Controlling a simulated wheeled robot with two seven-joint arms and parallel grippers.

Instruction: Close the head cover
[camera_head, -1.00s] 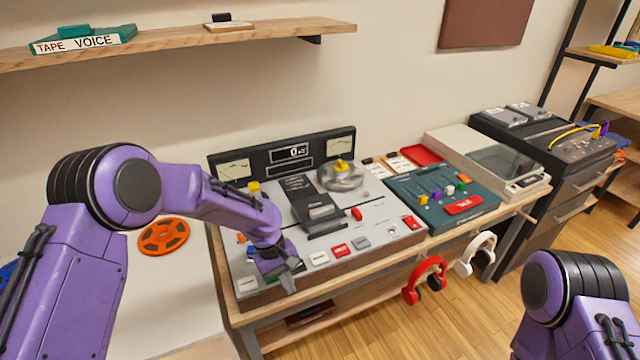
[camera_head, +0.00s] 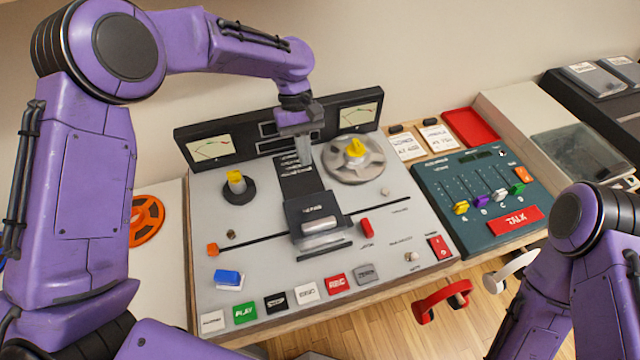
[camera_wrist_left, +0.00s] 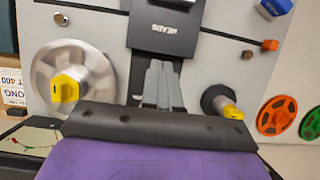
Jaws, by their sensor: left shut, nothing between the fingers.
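The tape machine (camera_head: 390,240) fills the middle of the head view. Its black head cover (camera_head: 305,209), marked HEADS, sits at the machine's centre above a light metallic part; how far it is tilted is hard to tell. A dark lettered strip (camera_head: 297,178) runs behind it. My left gripper (camera_head: 304,158) points down over this strip, behind the cover and apart from it as far as I can see. Its fingers are together and empty. In the left wrist view the closed fingers (camera_wrist_left: 160,85) show in front of the head cover (camera_wrist_left: 165,25). My right gripper is out of view.
A silver reel (camera_head: 353,160) with a yellow knob is right of my left gripper; a black hub (camera_head: 238,188) is left. A meter panel (camera_head: 210,148) stands behind. Buttons line the front. A green mixer (camera_head: 480,185) stands at right.

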